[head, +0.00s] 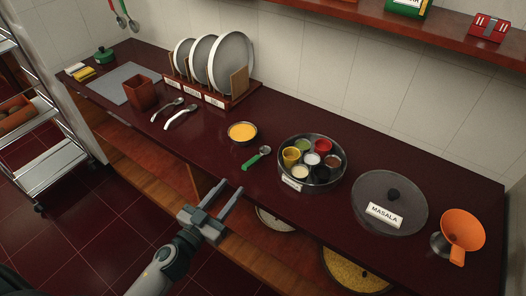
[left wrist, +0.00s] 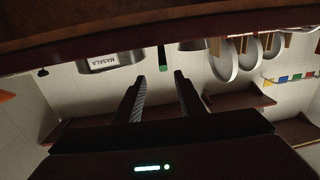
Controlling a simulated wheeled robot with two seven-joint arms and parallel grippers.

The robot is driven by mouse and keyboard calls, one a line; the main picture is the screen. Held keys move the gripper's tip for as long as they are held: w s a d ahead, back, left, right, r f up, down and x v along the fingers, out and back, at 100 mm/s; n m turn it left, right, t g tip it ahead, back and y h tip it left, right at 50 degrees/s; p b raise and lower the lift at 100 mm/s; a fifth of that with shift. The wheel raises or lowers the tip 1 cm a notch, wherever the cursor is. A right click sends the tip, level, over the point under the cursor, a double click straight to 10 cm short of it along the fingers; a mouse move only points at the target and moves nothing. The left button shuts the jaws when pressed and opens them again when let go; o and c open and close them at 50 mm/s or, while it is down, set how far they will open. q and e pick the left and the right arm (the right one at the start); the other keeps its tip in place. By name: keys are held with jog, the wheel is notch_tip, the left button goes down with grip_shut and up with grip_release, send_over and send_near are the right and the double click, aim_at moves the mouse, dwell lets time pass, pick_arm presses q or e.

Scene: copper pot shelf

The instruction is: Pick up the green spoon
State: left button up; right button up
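The green spoon (head: 256,158) lies on the dark red counter between a small bowl of yellow food and a round tray of small cups. Its green handle points toward the counter's front edge, and its metal bowl points away. My left gripper (head: 232,190) is in front of the counter's front edge, below and apart from the spoon. It is open and empty, and its two fingers (left wrist: 159,76) are spread. My right gripper is not in view.
The yellow bowl (head: 242,132) stands left of the spoon and the round spice tray (head: 318,182) right of it. The counter edge and lower wooden shelf (head: 160,168) lie close to my arm. A masala lid (head: 376,188) and an orange funnel (head: 461,232) are farther right.

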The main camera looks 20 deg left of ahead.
pick_arm(q)
jog(key=p, duration=0.2)
send_near(252, 160)
jog(key=x, duration=0.3)
jog(key=shift+w+d+r, duration=0.25)
jog(key=shift+d+r, duration=0.1)
jog(key=shift+d, duration=0.05)
jog(key=shift+w+f, duration=0.1)
jog(key=shift+w, duration=0.05)
jog(key=shift+a+f+p+x, duration=0.1)
jog(key=shift+f+p+x, duration=0.05)
jog(key=shift+x, duration=1.2)
jog(key=shift+a+f+p+x, duration=0.15)
jog(key=shift+x, duration=1.2)
jog(key=shift+c, duration=0.6)
grip_shut()
